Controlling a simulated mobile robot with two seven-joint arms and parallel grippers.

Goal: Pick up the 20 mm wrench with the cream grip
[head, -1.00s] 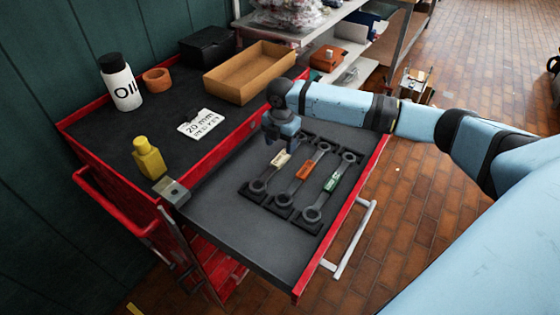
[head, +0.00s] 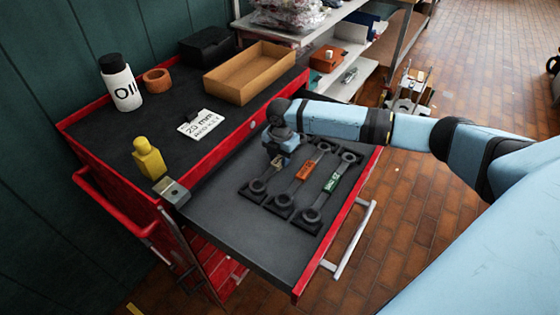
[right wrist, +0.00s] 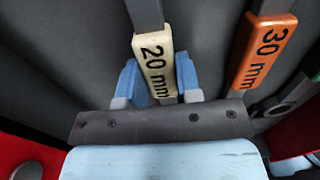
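The 20 mm wrench with the cream grip (head: 258,186) lies leftmost of three wrenches in a dark holder in the open drawer. My right gripper (head: 279,157) is over its grip and hides part of it in the head view. In the right wrist view the cream grip (right wrist: 155,62), marked "20 mm", shows between the two blue fingers (right wrist: 158,80), one on each side. The fingers look open; I cannot tell whether they touch the grip. My left gripper is not in view.
The orange 30 mm wrench (head: 304,171) lies close to the right, then a green-grip wrench (head: 331,181). A "20 mm" card (head: 201,124), yellow bottle (head: 148,158), oil bottle (head: 121,81) and cardboard tray (head: 249,72) stand on the cart top. The drawer's front left is clear.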

